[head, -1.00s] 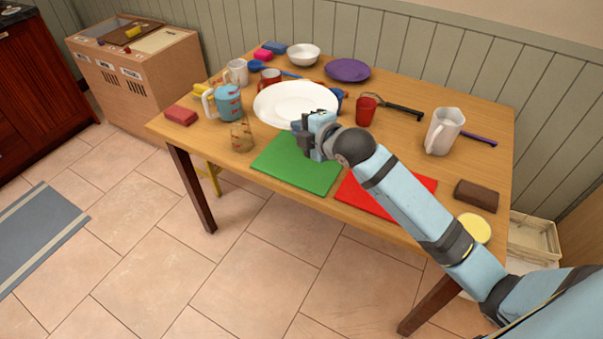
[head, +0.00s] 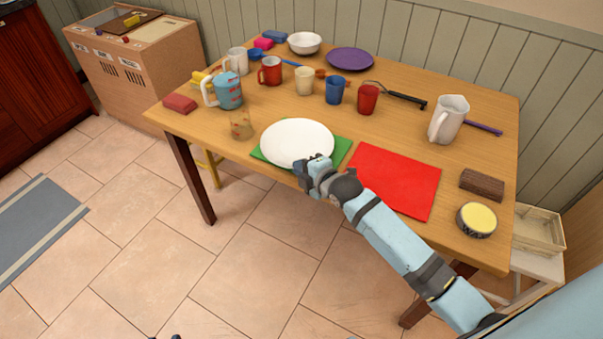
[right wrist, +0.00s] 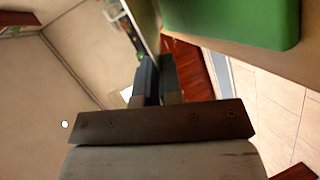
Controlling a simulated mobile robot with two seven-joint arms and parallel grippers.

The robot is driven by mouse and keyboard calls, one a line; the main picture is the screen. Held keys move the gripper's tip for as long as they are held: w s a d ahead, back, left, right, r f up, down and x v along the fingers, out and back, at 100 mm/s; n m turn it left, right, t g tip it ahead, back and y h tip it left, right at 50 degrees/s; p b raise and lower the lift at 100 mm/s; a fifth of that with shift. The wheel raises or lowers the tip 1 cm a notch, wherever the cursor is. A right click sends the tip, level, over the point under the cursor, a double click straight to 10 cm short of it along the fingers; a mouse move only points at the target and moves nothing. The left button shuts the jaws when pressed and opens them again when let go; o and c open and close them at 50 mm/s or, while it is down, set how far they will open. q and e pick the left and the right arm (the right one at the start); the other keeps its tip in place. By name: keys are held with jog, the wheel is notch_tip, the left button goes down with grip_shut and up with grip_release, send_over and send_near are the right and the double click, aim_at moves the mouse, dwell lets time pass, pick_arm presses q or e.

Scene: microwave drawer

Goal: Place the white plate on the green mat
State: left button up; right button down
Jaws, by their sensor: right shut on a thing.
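The white plate (head: 297,142) is over the green mat (head: 341,150) at the table's front edge and hides most of it. Strips of the mat show at the plate's right and lower left. My right gripper (head: 316,168) is shut on the plate's near rim. I cannot tell whether the plate touches the mat or is a little above it. In the right wrist view the fingers (right wrist: 154,82) are close together, with the green mat (right wrist: 245,18) at upper right. My left gripper is not clearly in view.
A red mat (head: 395,181) lies just right of the green one. A clear glass (head: 241,124) stands close to the plate's left. Behind the plate are a cream cup (head: 304,81), a blue cup (head: 335,90) and a red cup (head: 368,98). A white pitcher (head: 449,119) stands farther right.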

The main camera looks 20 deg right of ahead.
notch_tip(320, 180, down, 2)
jog(key=shift+f, duration=0.1)
jog(key=c, duration=1.6)
grip_release()
